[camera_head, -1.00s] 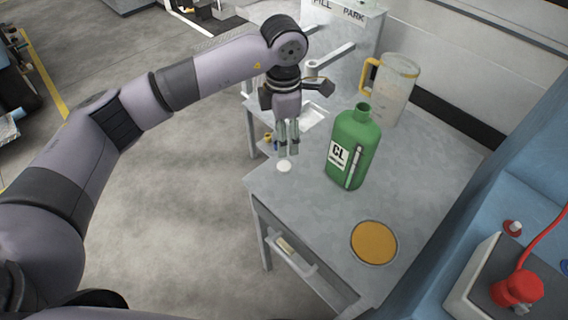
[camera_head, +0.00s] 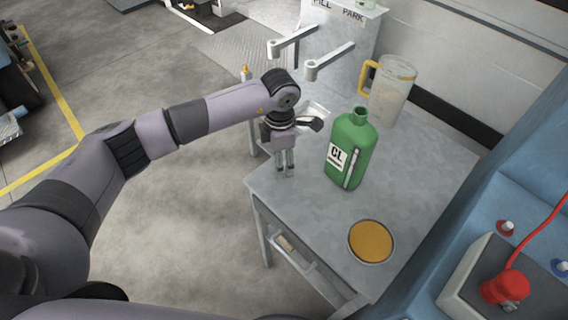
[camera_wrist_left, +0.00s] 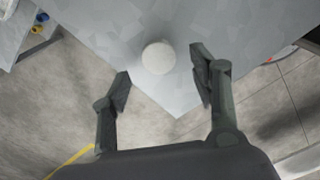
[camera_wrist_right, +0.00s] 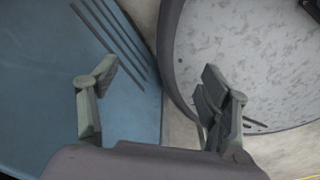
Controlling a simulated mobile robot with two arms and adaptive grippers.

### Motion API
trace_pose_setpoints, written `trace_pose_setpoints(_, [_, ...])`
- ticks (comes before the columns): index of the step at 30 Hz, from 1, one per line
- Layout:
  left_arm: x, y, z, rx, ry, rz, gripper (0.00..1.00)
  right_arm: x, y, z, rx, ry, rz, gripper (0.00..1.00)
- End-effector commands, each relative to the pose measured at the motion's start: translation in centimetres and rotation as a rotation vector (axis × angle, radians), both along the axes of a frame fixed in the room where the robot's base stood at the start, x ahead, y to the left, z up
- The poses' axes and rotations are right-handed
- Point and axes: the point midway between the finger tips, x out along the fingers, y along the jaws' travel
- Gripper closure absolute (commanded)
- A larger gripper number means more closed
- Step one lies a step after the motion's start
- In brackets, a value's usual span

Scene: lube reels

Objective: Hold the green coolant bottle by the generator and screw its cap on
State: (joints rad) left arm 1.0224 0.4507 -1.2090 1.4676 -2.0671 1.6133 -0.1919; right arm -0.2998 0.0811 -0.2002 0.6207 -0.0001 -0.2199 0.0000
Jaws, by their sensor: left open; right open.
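The green coolant bottle (camera_head: 352,150), labelled CL, stands upright and open-necked on the grey table (camera_head: 302,215). A white round cap (camera_wrist_left: 157,58) lies on the table near its corner in the left wrist view; in the head view my gripper hides it. My left gripper (camera_head: 286,172) points down above the table's left edge, left of the bottle. In the left wrist view its open fingers (camera_wrist_left: 161,85) stand either side of the cap's line, with the cap a little beyond the tips and untouched. My right gripper (camera_wrist_right: 160,82) is open and empty, away from the bottle.
A clear jug (camera_head: 392,92) with a yellow handle stands behind the bottle. An orange-topped round disc (camera_head: 371,241) lies at the table's front. Bare table lies between bottle and disc.

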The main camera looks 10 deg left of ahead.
Motion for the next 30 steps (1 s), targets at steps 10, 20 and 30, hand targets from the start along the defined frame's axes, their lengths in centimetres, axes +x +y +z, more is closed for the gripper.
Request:
trace_pose_setpoints(10, [0.0, -0.1, -2.0, -0.001, -0.002, -0.001, 0.44, 0.0, -0.1, 0.4, -0.001, 0.000, 0.000, 0.29])
trace_pose_setpoints(20, [0.0, -0.1, -1.9, -0.001, -0.002, -0.001, 0.54, 0.0, -0.1, 0.4, -0.001, 0.000, 0.000, 0.29])
trace_pose_setpoints(30, [0.0, -0.1, -1.9, -0.001, -0.002, -0.001, 0.76, 0.0, 0.0, 0.4, 0.000, 0.001, 0.000, 0.29])
